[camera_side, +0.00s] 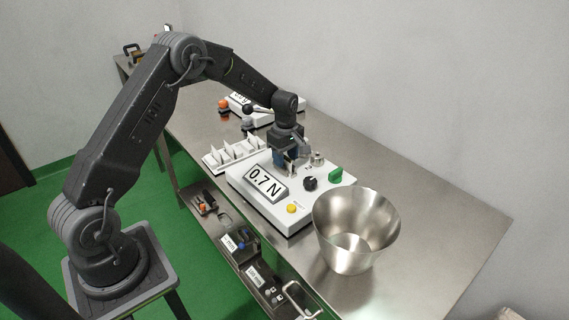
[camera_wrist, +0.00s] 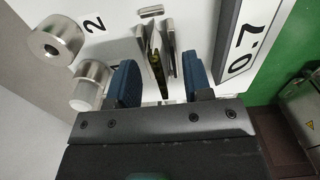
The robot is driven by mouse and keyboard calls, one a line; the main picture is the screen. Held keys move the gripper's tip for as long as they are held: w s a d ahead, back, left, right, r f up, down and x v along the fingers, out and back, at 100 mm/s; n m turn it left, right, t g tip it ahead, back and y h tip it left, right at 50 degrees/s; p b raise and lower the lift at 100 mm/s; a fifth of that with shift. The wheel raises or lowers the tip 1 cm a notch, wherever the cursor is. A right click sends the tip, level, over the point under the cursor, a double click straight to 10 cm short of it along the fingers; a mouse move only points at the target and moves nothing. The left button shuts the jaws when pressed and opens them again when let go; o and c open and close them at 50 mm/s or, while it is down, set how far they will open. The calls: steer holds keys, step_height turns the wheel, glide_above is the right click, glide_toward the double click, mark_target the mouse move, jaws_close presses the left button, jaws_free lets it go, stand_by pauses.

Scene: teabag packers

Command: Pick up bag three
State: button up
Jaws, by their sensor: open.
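Several white, upright bag-like pieces (camera_side: 232,151) stand in a white rack (camera_side: 213,167) left of the machine in the side view. I cannot tell which of them is bag three. My gripper (camera_side: 285,168) points down over the white machine with the "0.7 N" display (camera_side: 264,182), to the right of the rack. In the wrist view its two blue fingers (camera_wrist: 162,75) are apart. Upright metal plates (camera_wrist: 171,50) on the machine, with a thin dark yellowish piece (camera_wrist: 156,68) among them, show between the fingers. I cannot tell whether anything touches.
A steel bucket (camera_side: 328,240) stands near the front right of the metal table (camera_side: 430,203). A green knob (camera_side: 336,174), a black knob (camera_side: 310,183) and a yellow button (camera_side: 292,208) are on the machine. A second white machine (camera_side: 265,118) stands behind. The table's right side is clear.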

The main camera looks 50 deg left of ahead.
mark_target(286, 156)
steer(key=shift+f, duration=0.25)
steer(key=shift+c, duration=0.4)
jaws_close()
steer(key=shift+r, duration=0.1)
step_height(286, 156, up, 10)
steer(key=shift+f, duration=0.1)
